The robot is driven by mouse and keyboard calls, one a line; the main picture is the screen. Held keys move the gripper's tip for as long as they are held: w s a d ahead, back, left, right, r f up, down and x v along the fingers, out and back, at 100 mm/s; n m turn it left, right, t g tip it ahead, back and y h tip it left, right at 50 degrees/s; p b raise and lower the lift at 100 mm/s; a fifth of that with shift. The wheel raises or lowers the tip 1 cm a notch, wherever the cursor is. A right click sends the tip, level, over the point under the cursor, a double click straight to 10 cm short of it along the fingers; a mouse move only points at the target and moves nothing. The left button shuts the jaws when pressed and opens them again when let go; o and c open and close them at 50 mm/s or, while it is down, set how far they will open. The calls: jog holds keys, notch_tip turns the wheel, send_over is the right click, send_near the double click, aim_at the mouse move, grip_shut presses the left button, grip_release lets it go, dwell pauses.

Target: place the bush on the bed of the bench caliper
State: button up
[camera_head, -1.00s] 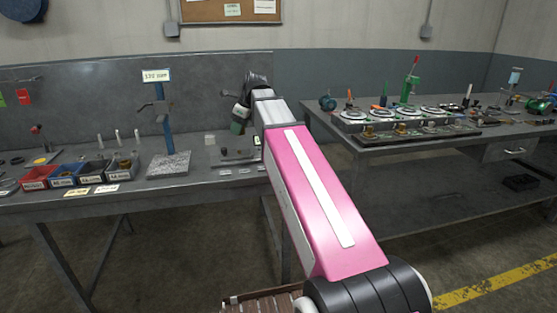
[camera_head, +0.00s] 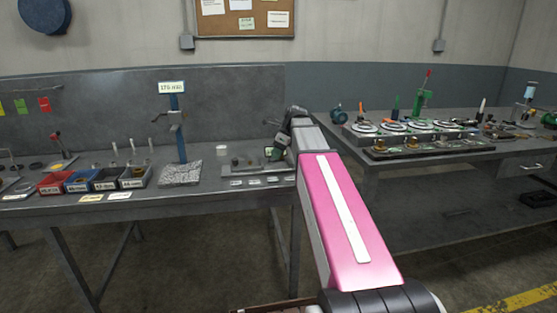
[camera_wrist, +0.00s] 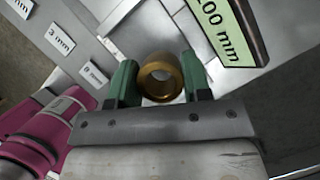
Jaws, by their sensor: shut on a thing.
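My gripper (camera_wrist: 158,84) has green fingers shut on the bush (camera_wrist: 160,72), a short bronze ring, in the wrist view. The bush's open bore faces the camera. The bench caliper (camera_head: 245,164) sits on the left bench in the head view, near the bench's right end. Its display, ending in "00 mm" (camera_wrist: 226,28), shows at the upper right of the wrist view, over pale metal surfaces. In the head view my gripper (camera_head: 273,153) is low by the caliper's right part, and the bush cannot be made out there. Whether the bush touches the bed cannot be told.
Small white cards (camera_head: 236,183) lie in front of the caliper; mm cards also show in the wrist view (camera_wrist: 60,36). A stand on a granite base (camera_head: 181,173) and several bins (camera_head: 52,184) stand left. A second bench (camera_head: 440,165) with gauges is right.

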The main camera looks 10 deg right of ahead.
jog(key=shift+f, duration=1.55)
jog(key=shift+f, duration=0.1)
jog(key=o, duration=0.7)
jog(key=shift+o, duration=0.2)
jog(key=v, duration=1.2)
